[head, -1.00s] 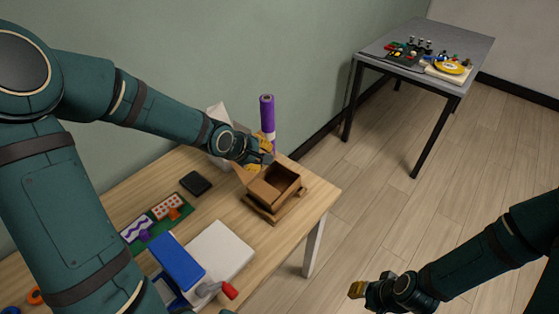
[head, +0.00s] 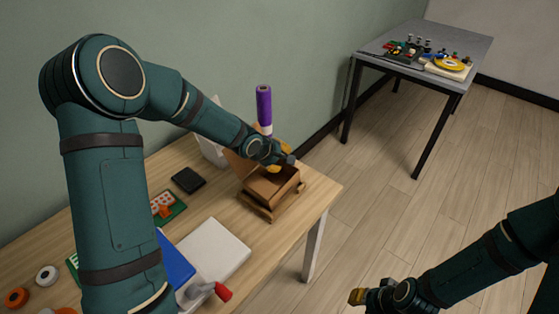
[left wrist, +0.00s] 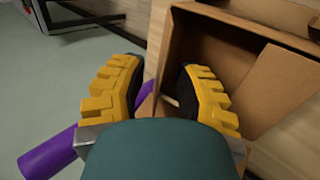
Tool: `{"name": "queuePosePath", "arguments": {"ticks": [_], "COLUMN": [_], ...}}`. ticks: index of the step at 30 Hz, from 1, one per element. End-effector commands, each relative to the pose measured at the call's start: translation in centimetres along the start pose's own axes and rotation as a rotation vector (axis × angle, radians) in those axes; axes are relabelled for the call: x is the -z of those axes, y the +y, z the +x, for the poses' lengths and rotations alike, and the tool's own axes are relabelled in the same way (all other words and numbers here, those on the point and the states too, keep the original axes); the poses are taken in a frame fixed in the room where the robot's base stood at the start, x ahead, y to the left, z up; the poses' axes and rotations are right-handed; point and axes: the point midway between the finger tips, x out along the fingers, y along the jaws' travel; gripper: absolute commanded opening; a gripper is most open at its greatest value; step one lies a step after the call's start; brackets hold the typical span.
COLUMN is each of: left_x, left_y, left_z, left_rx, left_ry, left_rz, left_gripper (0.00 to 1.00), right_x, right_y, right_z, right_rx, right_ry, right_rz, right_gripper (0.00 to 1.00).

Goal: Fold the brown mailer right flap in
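The brown mailer (head: 285,198) is an open cardboard box near the right end of the wooden table. A panel (head: 238,166) stands up at its left side in the head view. In the left wrist view, a cardboard panel (left wrist: 275,85) slants inside the box. My left gripper (head: 281,164) is over the box's far edge. Its fingers (left wrist: 155,90) are spread and empty, one over the box opening and the other outside the wall; contact is unclear. The gripper partly hides the box. My right gripper (head: 358,293) hangs over the floor, away from the box; its fingers are too small to judge.
A purple roll (head: 264,106) stands upright just behind the box. A black wallet-like item (head: 188,180), a white box (head: 214,249), a blue item (head: 177,262) and a red-tipped tool (head: 223,292) lie to the left. A grey table (head: 460,45) stands farther back.

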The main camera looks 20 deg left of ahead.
Motion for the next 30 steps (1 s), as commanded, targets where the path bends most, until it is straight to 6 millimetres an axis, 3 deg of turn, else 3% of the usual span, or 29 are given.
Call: {"name": "queuePosePath", "arguments": {"ticks": [9,10,12,13,24,30], "left_x": [0.03,0.03,0.03,0.03,0.00,-0.03], "left_y": [0.02,0.02,0.02,0.02,-0.11,-0.72], "left_z": [0.21,0.21,0.21,0.21,0.24,0.38], "left_rx": [0.000,0.000,0.000,0.000,-0.007,-0.099], "left_ry": [0.001,0.001,0.000,0.000,-0.001,-0.005], "left_rz": [0.000,0.000,0.000,0.000,0.000,-0.003], "left_gripper": [0.30,0.27,0.02,0.00,0.00,0.00], "right_x": [0.04,0.04,0.04,0.04,0.02,0.04], "right_y": [0.01,0.01,0.01,0.01,0.04,0.20], "right_z": [0.03,0.04,0.04,0.04,0.10,0.52], "right_rx": [0.000,0.000,0.000,0.000,0.000,0.000], "right_ry": [0.001,0.001,0.001,0.001,0.001,0.003], "right_rz": [0.000,0.000,0.000,0.000,0.000,0.000], "right_gripper": [0.30,0.30,0.30,0.30,0.30,0.30]}}
